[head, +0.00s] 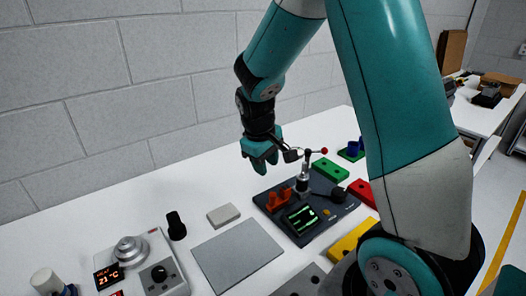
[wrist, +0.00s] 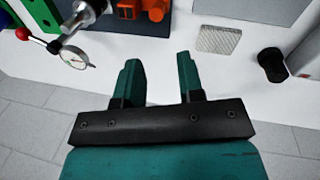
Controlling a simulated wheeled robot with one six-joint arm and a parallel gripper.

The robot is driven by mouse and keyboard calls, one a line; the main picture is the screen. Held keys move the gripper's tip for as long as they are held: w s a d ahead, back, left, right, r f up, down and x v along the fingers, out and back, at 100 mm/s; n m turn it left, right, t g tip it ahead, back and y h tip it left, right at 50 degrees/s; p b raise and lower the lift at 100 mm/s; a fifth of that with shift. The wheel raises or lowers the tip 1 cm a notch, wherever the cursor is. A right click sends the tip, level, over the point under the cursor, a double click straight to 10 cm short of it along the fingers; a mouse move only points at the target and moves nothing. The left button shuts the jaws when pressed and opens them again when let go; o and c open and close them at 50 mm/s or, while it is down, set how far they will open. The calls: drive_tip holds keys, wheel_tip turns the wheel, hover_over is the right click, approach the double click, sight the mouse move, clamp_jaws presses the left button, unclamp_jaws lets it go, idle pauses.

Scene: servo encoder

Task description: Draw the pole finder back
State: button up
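A dark fixture plate (head: 325,222) carries an upright metal post (head: 303,182) with a thin arm and red ball tip (head: 324,151), orange blocks (head: 279,200) and a small green-lit screen (head: 301,218). I cannot tell for certain which part is the pole finder. In the wrist view a round white dial gauge (wrist: 74,57) sits on a rod by the metal post (wrist: 85,14), left of my fingers. My gripper (head: 260,158) hangs above and behind the plate; in the wrist view its two fingers (wrist: 158,72) are apart with nothing between them.
A grey mat (head: 238,256), a light block (head: 223,215), a black knob-like cylinder (head: 176,226) and a control box reading 21 °C (head: 150,265) are on the white table. Green (head: 330,170), red (head: 361,192) and yellow (head: 352,238) blocks surround the plate. A grey block wall stands behind.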

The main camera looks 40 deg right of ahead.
drive_tip(key=r, duration=0.3)
drive_tip(key=a+r, duration=0.1)
drive_tip(key=r, duration=0.1)
idle(0.4)
drive_tip(key=s+a+r+n+y, duration=0.2)
drive_tip(key=s+a+r+y, duration=0.1)
drive_tip(key=s+a, duration=0.7)
drive_tip(key=s+a+r+n+y, duration=0.3)
drive_tip(key=s+a, duration=0.7)
drive_tip(key=a, duration=0.1)
drive_tip(key=shift+s+a+r, duration=0.15)
drive_tip(key=shift+a+r, duration=0.15)
drive_tip(key=shift+r, duration=0.05)
